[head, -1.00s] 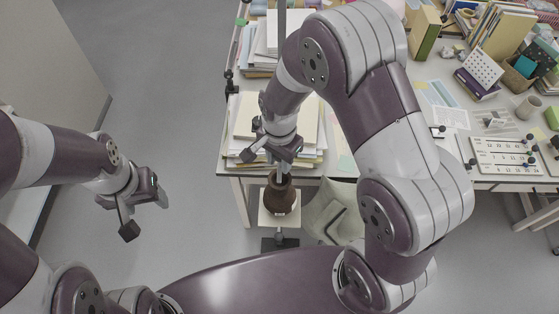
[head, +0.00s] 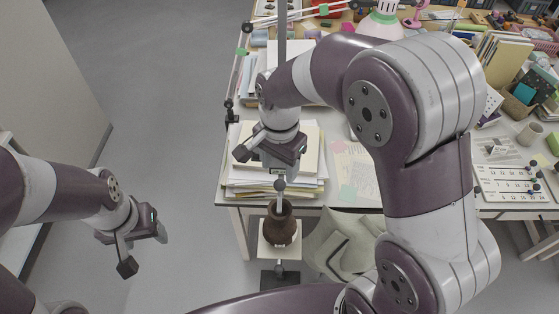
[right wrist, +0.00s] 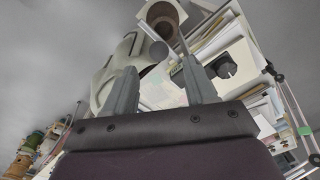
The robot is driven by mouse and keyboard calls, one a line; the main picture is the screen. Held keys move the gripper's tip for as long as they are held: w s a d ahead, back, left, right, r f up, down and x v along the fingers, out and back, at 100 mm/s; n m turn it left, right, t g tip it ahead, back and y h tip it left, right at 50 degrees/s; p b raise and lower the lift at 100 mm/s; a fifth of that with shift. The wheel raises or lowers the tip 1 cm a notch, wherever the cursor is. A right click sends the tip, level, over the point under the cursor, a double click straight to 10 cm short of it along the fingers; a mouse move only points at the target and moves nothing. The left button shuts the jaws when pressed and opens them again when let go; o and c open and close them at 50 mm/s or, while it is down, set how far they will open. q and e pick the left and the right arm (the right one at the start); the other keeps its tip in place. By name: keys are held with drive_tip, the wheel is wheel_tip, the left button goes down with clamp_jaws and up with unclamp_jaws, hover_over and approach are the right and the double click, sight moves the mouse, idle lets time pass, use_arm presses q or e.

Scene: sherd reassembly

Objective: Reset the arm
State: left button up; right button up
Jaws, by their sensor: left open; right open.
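My right gripper (head: 279,170) is open and empty in the head view, above the front edge of the desk and the stacked papers. Its two grey fingers also show in the right wrist view (right wrist: 163,85), with nothing between them held. A dark brown pot (head: 280,228) stands upright on a small stand (head: 267,252) in front of the desk, just below the right gripper in the picture. A round brown opening, likely this pot (right wrist: 163,15), shows at the top of the right wrist view. My left gripper (head: 143,252) is open and empty over bare floor at the left.
The desk (head: 240,192) holds paper stacks (head: 245,177), a white board with beads (head: 510,184), and books at the right. A pale chair or bag (head: 345,245) stands beside the pot. A thin upright pole rises behind the right gripper. The floor at left is clear.

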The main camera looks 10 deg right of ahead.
wheel_tip(320, 180, up, 4)
drive_tip(key=shift+f, duration=0.2)
drive_tip(key=shift+d+f, duration=0.1)
drive_tip(key=s+d+f+n+t, duration=0.3)
drive_tip(key=s+d+f+n, duration=0.4)
drive_tip(key=n, duration=0.3)
wheel_tip(320, 180, down, 8)
drive_tip(key=s+g+b, duration=0.1)
drive_tip(key=b, duration=0.7)
drive_tip(key=shift+s+r+g, duration=0.15)
drive_tip(key=shift+s+g, duration=0.15)
drive_tip(key=shift+s, duration=0.1)
drive_tip(key=shift+w, duration=0.15)
drive_tip(key=shift+d, duration=0.1)
